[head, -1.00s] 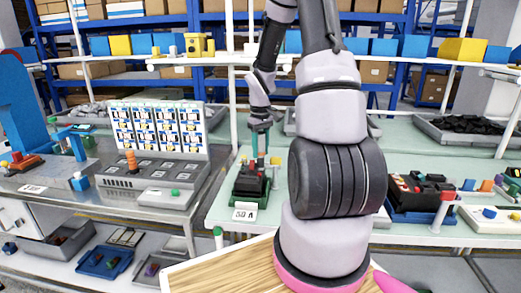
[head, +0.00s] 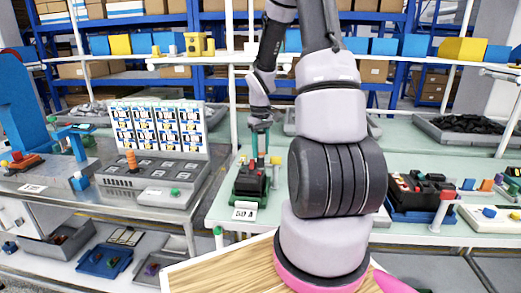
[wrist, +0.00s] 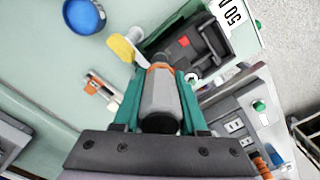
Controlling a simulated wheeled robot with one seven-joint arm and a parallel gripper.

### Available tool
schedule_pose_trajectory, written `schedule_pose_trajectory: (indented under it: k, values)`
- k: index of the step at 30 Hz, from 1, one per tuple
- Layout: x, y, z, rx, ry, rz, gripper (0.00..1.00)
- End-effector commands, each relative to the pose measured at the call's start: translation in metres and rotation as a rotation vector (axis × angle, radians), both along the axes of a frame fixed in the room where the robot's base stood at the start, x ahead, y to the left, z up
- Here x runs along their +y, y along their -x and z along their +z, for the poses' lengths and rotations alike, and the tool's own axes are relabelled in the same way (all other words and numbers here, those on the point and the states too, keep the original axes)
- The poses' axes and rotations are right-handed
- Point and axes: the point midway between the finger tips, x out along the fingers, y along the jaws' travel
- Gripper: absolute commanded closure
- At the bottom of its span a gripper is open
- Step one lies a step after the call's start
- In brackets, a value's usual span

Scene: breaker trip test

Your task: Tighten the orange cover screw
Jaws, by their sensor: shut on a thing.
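My gripper (wrist: 157,108) has teal fingers, shut on a grey tool (wrist: 160,95) with an orange band and a dark end. The tool looks like a screwdriver; its tip is hidden in the wrist view. A black breaker unit (wrist: 205,50) with a red part and a "50 A" label lies just beyond the tool. In the head view the breaker unit (head: 250,184) sits on a green base on the pale green table, and my gripper (head: 261,138) is above it, fingers down. I cannot make out the orange cover screw, nor whether the tool touches the unit.
A grey test console (head: 155,180) with a panel of cards stands at the left. Another breaker unit (head: 420,190) sits in a blue tray at the right. In the wrist view, a blue round container (wrist: 84,14) and a yellow part (wrist: 125,48) are near the tool.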

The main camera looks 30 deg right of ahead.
Motion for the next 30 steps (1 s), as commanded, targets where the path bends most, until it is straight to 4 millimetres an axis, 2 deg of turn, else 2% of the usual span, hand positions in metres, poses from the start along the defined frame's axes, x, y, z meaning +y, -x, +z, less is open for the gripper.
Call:
schedule_pose_trajectory:
  k: [15, 30]
  values:
    - [0.000, 0.000, 0.002, -0.001, 0.001, 0.000, 1.00]
    - [0.000, -0.001, 0.031, -0.003, 0.001, 0.000, 1.00]
